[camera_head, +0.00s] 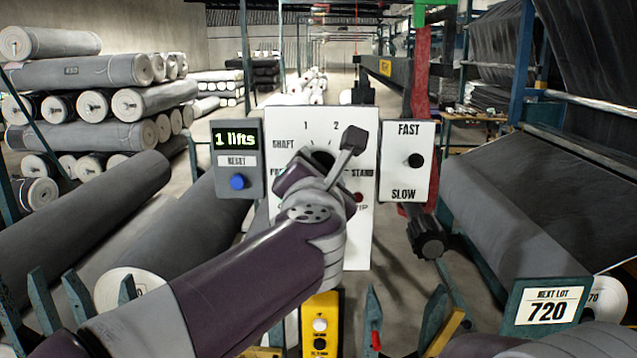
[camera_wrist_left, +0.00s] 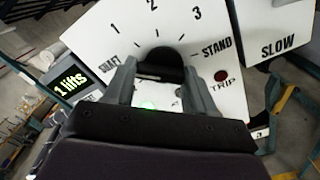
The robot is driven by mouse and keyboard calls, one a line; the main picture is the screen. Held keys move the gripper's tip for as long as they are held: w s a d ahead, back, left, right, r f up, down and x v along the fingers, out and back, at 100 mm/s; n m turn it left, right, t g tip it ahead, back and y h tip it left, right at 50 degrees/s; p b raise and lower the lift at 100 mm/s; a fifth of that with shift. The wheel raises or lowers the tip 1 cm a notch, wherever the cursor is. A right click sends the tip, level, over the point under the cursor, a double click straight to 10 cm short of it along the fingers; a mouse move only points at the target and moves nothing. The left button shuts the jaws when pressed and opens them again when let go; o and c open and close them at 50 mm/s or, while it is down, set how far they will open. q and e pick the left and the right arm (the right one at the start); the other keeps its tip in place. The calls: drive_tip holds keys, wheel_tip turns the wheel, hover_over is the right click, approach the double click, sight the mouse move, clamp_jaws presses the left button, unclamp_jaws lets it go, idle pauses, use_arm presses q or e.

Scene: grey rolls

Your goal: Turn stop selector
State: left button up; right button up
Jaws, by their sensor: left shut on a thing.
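The stop selector is a black round knob (camera_wrist_left: 160,64) on a white panel (camera_head: 358,240). Marks around it read SHAFT, 1, 2, 3 and STAND in the left wrist view. My left gripper (camera_wrist_left: 158,76) has one finger on each side of the knob and is shut on it. In the head view my left gripper (camera_head: 328,160) and forearm cover much of the panel, and the dark knob shows only partly. I cannot tell which mark the knob points at. A red TRIP light (camera_wrist_left: 221,76) sits to its lower right. My right gripper does not show.
Left of the panel, a grey box (camera_head: 252,185) has a "1 lifts" display and a blue RESET button (camera_head: 238,181). Right of it is a FAST/SLOW plate with a black knob (camera_head: 415,160). A yellow button box (camera_head: 320,325) is below. Grey rolls (camera_head: 90,215) lie left.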

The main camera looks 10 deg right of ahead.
use_arm(q)
drive_tip(key=shift+n+b, duration=0.45)
drive_tip(key=shift+n, duration=0.55)
drive_tip(key=o, duration=1)
drive_tip(key=shift+w+f, duration=0.1)
drive_tip(key=shift+o, duration=0.2)
drive_tip(key=b+v, duration=0.3)
drive_tip(key=v, duration=0.9)
drive_tip(key=shift+s, duration=0.35)
drive_tip(key=shift+a, duration=0.1)
